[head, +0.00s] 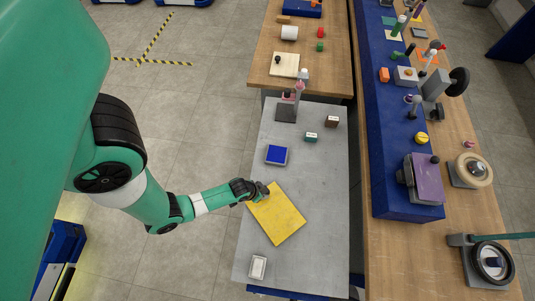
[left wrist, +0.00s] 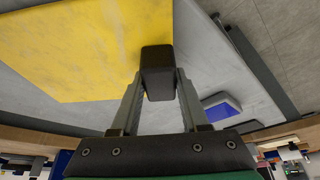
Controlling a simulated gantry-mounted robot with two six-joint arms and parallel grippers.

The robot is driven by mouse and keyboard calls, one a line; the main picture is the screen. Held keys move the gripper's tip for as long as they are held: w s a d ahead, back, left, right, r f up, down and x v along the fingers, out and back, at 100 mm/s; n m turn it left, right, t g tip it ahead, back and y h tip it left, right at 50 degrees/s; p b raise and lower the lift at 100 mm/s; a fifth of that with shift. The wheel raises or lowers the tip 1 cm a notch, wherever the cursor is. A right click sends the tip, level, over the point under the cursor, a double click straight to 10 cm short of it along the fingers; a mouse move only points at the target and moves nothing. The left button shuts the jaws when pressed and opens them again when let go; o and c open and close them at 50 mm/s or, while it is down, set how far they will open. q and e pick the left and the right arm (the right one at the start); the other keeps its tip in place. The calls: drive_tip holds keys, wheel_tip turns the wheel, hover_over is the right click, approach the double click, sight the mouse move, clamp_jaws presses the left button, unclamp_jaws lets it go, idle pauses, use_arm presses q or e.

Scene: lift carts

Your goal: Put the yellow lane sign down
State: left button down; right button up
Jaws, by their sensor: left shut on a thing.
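The yellow lane sign (head: 277,214) is a flat yellow board over the grey cart top (head: 318,190). It also fills the upper left of the left wrist view (left wrist: 85,45). My left gripper (head: 263,190) is at the sign's upper left corner. In the left wrist view its dark fingertips (left wrist: 157,72) are together at the sign's edge, shut on it. The sign looks flat, but I cannot tell whether it touches the cart top. My right gripper is not in view.
A blue-topped block (head: 277,155) lies just beyond the sign, and a white box (head: 257,267) lies nearer. Small green (head: 311,136) and brown (head: 331,121) blocks are farther back. Wooden benches with tools stand behind and at right. Bare cart top lies right of the sign.

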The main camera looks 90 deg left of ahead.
use_arm(q)
drive_tip(key=shift+f, duration=0.15)
drive_tip(key=shift+c, duration=2)
unclamp_jaws()
drive_tip(key=shift+r, duration=0.4)
drive_tip(key=p+v, duration=0.4)
drive_tip(key=v, duration=0.7)
drive_tip(key=shift+r, duration=0.25)
drive_tip(key=shift+s+d, duration=0.1)
